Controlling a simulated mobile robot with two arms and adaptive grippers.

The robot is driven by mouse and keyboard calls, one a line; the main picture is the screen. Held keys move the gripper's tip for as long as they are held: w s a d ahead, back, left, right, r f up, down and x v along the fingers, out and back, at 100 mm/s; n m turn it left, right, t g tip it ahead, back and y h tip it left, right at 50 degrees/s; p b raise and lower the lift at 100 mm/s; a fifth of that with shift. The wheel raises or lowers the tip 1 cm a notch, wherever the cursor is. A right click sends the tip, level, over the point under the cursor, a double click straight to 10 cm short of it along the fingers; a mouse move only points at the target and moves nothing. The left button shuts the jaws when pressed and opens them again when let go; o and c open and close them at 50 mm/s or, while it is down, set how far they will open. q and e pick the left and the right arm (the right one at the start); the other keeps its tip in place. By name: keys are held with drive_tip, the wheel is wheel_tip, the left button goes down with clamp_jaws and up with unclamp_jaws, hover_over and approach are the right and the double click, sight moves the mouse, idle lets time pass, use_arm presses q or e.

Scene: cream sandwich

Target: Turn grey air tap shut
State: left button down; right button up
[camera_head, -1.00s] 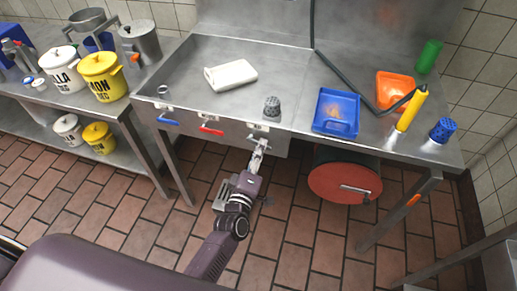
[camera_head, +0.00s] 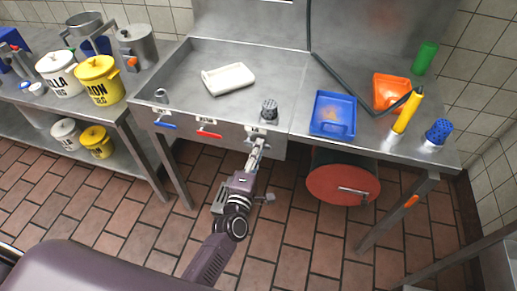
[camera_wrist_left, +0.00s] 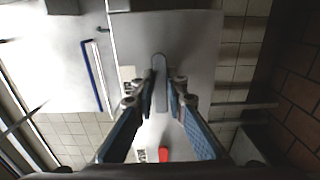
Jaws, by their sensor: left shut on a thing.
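The grey tap (camera_head: 256,138) is on the sink's front panel, right of the red tap (camera_head: 209,134) and the blue tap (camera_head: 165,126). My left gripper (camera_head: 255,157) reaches up to it from below. In the left wrist view, the grey tap's handle (camera_wrist_left: 160,83) is between the two fingers of my left gripper (camera_wrist_left: 163,88), which is shut on it. The fingers partly hide the handle in the head view. The red tap also shows in the left wrist view (camera_wrist_left: 163,154). My right gripper is not in view.
The steel sink (camera_head: 190,85) holds a white block (camera_head: 229,78). A blue tray (camera_head: 333,114), an orange scoop (camera_head: 391,90) and a yellow bottle (camera_head: 408,112) are on the counter at right. A red round lid (camera_head: 342,185) is under the counter. The tiled floor around my left arm is clear.

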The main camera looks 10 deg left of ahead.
use_arm(q)
drive_tip(key=c, duration=1.9)
unclamp_jaws()
drive_tip(key=shift+c, duration=0.2)
drive_tip(key=s, duration=1.2)
drive_tip(key=shift+a, duration=0.2)
